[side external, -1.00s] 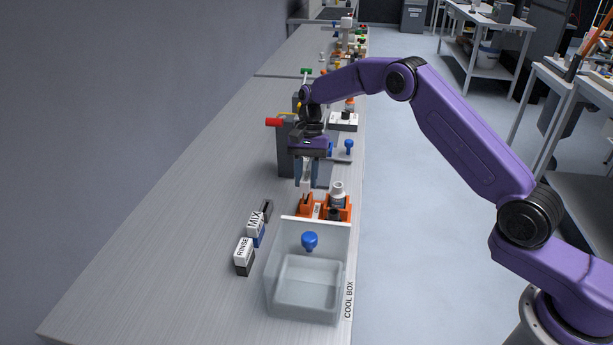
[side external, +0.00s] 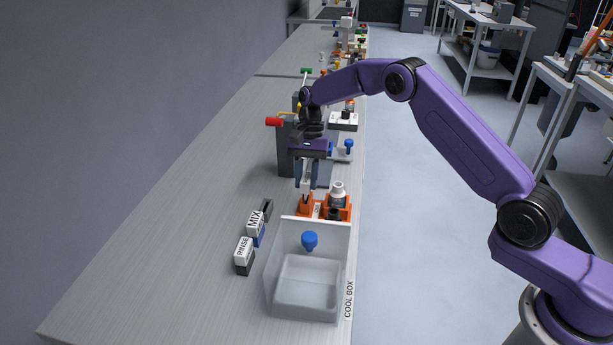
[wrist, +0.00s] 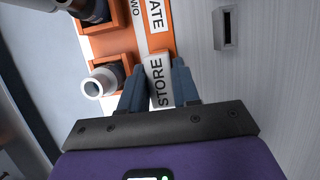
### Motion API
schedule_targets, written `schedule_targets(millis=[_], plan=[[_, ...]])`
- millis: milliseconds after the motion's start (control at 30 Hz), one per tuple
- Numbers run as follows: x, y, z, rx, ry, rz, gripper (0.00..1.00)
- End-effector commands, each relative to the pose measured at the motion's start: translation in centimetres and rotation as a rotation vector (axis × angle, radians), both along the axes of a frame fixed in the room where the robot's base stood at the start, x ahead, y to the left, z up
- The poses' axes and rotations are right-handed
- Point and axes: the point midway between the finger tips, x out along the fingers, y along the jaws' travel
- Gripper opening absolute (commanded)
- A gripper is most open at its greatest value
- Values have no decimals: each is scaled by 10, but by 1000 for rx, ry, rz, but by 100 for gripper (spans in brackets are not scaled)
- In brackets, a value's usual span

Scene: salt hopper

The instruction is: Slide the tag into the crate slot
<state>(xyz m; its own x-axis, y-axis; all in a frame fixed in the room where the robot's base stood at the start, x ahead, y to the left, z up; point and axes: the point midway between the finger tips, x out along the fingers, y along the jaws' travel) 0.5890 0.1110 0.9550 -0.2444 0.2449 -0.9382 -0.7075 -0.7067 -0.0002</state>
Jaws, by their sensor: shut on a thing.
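A white tag (wrist: 161,82) marked STORE is held between the fingers of my gripper (wrist: 158,88), which is shut on it. In the side view my gripper (side external: 306,185) points down over the left part of the orange crate (side external: 343,213), and the tag shows as a pale piece between the fingertips. In the wrist view the tag's far end meets the edge of the orange crate (wrist: 100,47). The crate slot itself is hidden by the tag and fingers, so I cannot tell how far in the tag is.
A white-capped bottle (side external: 338,190) stands in the crate. A clear cool box (side external: 306,290) with a blue knob is in front. RINSE (side external: 243,250) and MIX (side external: 256,223) tags stand in holders to the left, beside an empty dark holder (side external: 267,209). The bench further left is clear.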

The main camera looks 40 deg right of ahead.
Motion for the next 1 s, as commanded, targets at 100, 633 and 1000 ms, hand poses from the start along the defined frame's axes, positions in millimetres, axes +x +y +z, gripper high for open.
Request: schedule_targets(millis=[100, 633, 1000], plan=[[0, 0, -2, 0, 0, 0, 0], [0, 0, -12, 0, 1, 0, 0], [0, 0, -18, 1, 1, 0, 0]])
